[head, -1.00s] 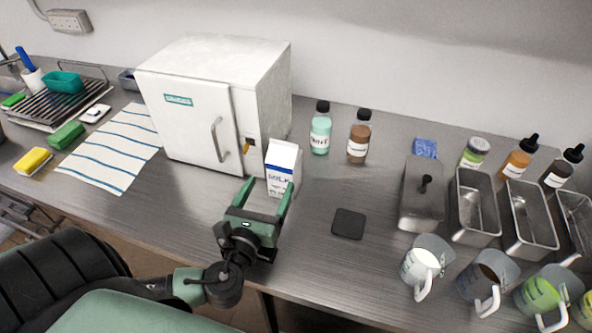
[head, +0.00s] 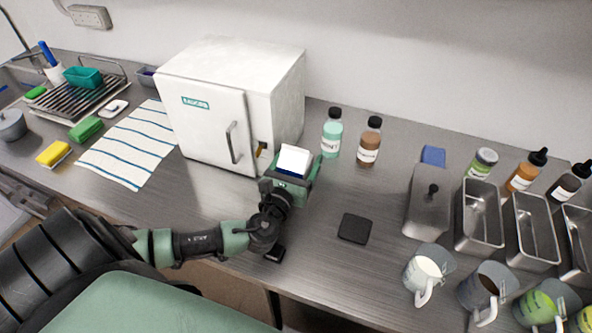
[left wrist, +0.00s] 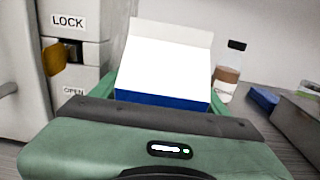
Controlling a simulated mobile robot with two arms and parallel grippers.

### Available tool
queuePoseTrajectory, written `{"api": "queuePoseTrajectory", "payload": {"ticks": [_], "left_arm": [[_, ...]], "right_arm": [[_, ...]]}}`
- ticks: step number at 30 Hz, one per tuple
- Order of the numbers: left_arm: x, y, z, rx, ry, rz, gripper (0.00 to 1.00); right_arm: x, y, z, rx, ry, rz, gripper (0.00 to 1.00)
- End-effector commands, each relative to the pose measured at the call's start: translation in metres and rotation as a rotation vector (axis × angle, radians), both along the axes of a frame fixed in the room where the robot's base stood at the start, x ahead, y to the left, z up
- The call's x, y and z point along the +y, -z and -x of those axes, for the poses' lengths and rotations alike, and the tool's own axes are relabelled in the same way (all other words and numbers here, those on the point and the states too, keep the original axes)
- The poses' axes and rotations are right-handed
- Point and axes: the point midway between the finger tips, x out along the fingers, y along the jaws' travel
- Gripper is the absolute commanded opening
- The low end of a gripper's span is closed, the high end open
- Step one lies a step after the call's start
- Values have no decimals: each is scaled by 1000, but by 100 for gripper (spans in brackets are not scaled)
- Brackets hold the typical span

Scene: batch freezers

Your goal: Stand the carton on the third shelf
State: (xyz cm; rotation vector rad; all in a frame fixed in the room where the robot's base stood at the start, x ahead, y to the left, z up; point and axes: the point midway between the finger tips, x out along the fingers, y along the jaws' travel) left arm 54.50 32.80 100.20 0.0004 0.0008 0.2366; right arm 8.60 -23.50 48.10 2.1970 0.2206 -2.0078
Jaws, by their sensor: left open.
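The milk carton (head: 294,159) stands upright on the counter beside the front right corner of the white freezer (head: 205,120). Its white top and a blue band of the carton (left wrist: 165,70) fill the middle of the left wrist view. My left gripper (head: 292,180) is open, with its fingers on either side of the carton; the palm hides the carton's lower part. I cannot tell whether the fingers touch it. The freezer door is shut, so its shelves are hidden. An orange latch (left wrist: 53,60) sits between LOCK and OPEN labels, nearer LOCK.
A mint bottle (head: 332,134) and a brown bottle (head: 369,142) stand behind the carton. A black coaster (head: 354,228) lies to the right. Metal pans (head: 480,217) and jugs (head: 423,272) crowd the right side. A striped towel (head: 128,147) lies left of the freezer.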

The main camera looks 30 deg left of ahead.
Motion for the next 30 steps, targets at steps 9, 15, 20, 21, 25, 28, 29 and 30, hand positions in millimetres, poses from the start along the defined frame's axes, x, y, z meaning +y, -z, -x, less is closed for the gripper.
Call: {"api": "queuePoseTrajectory", "payload": {"ticks": [9,15,20,21,25,28,29,30], "left_arm": [[0,0,-3,0,1,1,61],[0,0,-3,0,1,1,5],[1,-2,-3,-4,0,0,0],[1,-2,-3,-4,0,0,0],[1,-3,-3,-4,0,0,0],[1,-8,-3,-5,0,1,0],[1,-10,-3,-6,0,1,0],[1,-14,-3,-6,0,1,0]], "right_arm": [[2,0,-2,-2,1,-3,85],[2,0,-2,-2,1,-3,85],[2,0,-2,-2,2,-3,85],[2,0,-2,-2,2,-3,85],[2,-1,-2,-3,2,-2,85],[2,-1,-2,-3,2,-2,85],[2,-1,-2,-3,2,-2,85],[2,-1,-2,-3,2,-2,85]]}}
